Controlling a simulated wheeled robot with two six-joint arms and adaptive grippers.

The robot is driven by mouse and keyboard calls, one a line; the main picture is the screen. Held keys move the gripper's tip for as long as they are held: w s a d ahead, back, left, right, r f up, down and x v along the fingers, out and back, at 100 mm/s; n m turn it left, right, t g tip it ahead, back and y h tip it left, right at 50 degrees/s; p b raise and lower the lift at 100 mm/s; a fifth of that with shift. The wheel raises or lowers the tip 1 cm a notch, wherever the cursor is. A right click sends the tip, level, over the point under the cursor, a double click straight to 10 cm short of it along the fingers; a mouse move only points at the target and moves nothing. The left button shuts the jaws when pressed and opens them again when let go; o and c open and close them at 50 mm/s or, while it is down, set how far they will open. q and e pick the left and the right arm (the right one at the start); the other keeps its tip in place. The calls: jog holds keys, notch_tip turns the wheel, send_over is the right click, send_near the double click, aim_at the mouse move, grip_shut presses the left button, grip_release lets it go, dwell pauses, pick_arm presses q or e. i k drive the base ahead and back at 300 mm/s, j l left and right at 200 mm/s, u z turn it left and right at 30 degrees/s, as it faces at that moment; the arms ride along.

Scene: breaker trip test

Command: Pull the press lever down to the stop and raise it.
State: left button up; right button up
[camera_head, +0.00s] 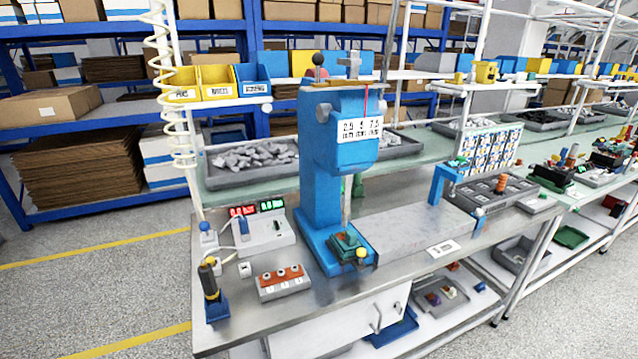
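A blue press (342,135) stands upright on the metal workbench, near the middle of the view. A dark ball knob (318,59) shows at its top left, on a short stem that looks like the raised press lever; most of the lever is hard to make out. A white scale plate with numbers (361,129) is on the press head. Under the head, a thin ram (346,205) comes down over a small green fixture (346,242) on the blue base. Neither of my grippers is in view, and nothing touches the press.
A grey slab (415,226) lies right. Yellow and blue bins (218,82) hang behind.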

aim_at(396, 6)
jog(key=l+u, duration=0.15)
jog(key=l, duration=0.35)
jog(key=k+l+u, duration=0.2)
jog(key=l, duration=0.25)
jog(key=l+u, duration=0.15)
jog(key=l, duration=0.35)
jog(key=k+l+u, duration=0.15)
jog(key=l, duration=0.3)
